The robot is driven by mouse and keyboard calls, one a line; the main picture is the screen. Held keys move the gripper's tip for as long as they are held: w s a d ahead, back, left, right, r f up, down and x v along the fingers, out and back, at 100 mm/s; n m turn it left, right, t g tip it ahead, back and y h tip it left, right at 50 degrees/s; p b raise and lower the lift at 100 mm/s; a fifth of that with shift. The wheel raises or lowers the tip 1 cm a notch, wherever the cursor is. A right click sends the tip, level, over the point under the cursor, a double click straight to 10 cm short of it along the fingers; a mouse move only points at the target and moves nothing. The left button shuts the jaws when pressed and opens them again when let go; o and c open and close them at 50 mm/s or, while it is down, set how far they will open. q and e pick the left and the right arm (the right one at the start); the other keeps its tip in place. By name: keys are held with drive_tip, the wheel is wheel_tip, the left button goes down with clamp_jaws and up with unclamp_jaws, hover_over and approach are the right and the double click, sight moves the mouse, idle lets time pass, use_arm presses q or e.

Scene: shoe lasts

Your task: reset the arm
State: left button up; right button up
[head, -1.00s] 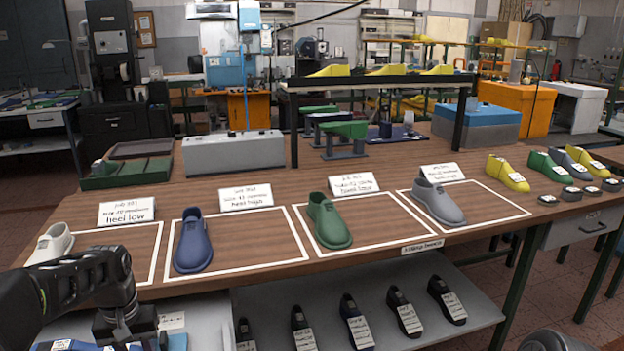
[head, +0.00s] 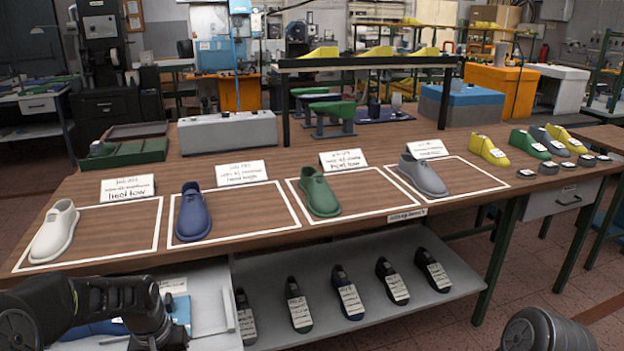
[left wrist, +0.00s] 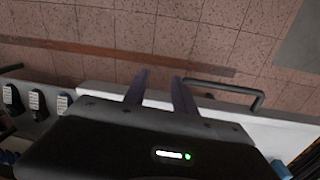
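My left arm reaches in from the lower left of the head view, in front of the bench and over its lower left part. The left gripper hangs down at the bottom edge there, its fingers not clear. In the left wrist view the left gripper (left wrist: 160,79) has two dark fingers apart, with nothing between them, above the edge of a light surface and the floor. Part of my right arm (head: 546,331) shows at the lower right; its gripper is out of view.
The wooden bench (head: 330,240) holds a white shoe (head: 56,232), a blue shoe (head: 193,213), a green shoe (head: 319,192) and a grey shoe (head: 422,175) in white frames. Several dark, labelled shoes stand on the lower shelf (head: 400,308). A drawer handle (left wrist: 250,95) juts out near the left gripper.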

use_arm(q)
drive_tip(key=s+d+f+m+h, duration=0.1)
drive_tip(key=s+d+f, duration=0.2)
drive_tip(key=d+f, duration=0.35)
drive_tip(key=s+d+f+h, duration=0.1)
drive_tip(key=s+d+f, duration=0.3)
drive_tip(key=d+f, duration=0.3)
drive_tip(key=s+d+f, duration=0.4)
drive_tip(key=s+d, duration=0.1)
drive_tip(key=s, duration=0.2)
drive_tip(key=s+d+f+h, duration=0.1)
drive_tip(key=s+d+f, duration=0.3)
drive_tip(key=s, duration=0.3)
drive_tip(key=shift+s+d, duration=0.3)
drive_tip(key=shift+d, duration=0.3)
